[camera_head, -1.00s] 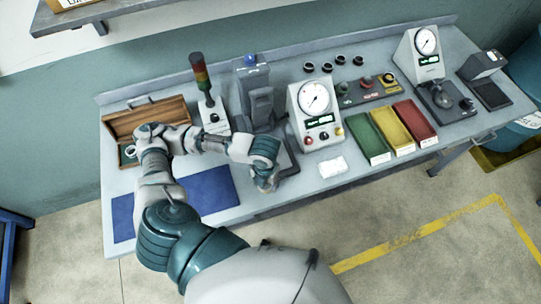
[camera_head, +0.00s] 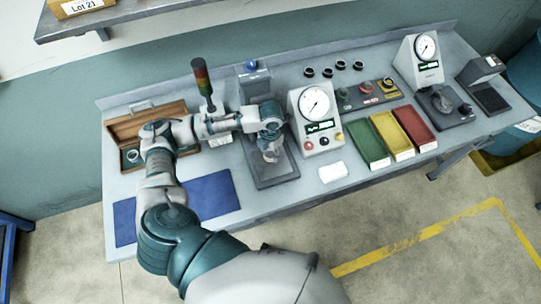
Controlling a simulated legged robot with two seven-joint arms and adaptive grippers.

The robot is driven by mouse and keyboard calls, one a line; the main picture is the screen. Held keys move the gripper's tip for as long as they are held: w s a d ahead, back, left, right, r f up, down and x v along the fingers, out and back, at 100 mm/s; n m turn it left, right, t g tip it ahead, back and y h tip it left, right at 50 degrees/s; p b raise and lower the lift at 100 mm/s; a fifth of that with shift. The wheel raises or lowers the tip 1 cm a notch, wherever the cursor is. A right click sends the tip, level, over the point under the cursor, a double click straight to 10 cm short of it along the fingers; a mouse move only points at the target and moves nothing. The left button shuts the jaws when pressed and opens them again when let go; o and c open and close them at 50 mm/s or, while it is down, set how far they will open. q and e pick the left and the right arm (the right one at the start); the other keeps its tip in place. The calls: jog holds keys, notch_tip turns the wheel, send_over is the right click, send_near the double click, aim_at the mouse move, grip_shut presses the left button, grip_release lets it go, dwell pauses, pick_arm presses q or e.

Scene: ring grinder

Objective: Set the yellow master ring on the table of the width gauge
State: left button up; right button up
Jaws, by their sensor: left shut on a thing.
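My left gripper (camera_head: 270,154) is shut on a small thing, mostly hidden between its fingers. I take it for the yellow master ring, but its colour cannot be made out. The gripper points down over the dark base plate (camera_head: 277,181) in front of the grey stand (camera_head: 253,86). I cannot tell whether the held thing touches the plate. A dial gauge (camera_head: 314,102) stands just right of the plate. A second dial gauge (camera_head: 427,52) with a dark table (camera_head: 440,112) stands at the far right. I cannot tell which is the width gauge. My right gripper is not in view.
An open wooden box (camera_head: 150,115) lies behind my left arm, and a blue mat (camera_head: 213,193) lies at the front left. Green (camera_head: 368,143), yellow (camera_head: 391,134) and red (camera_head: 414,126) trays stand right of centre. Several dark rings (camera_head: 327,73) lie at the back.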

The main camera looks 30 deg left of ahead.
pick_arm(q)
jog(key=f, duration=0.3)
jog(key=shift+d, duration=0.3)
jog(key=shift+d+f, duration=0.1)
jog(key=shift+d, duration=0.2)
jog(key=shift+f, duration=0.1)
jog(key=o, duration=1.1)
jog(key=shift+o, duration=0.6)
jog(key=shift+a, duration=0.15)
jog(key=shift+a+f, duration=0.1)
jog(key=shift+a, duration=0.2)
jog(key=shift+r, duration=0.25)
notch_tip(320, 180, up, 12)
jog(key=shift+d, duration=0.15)
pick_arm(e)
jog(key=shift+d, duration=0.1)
pick_arm(q)
jog(key=shift+d+f, duration=0.1)
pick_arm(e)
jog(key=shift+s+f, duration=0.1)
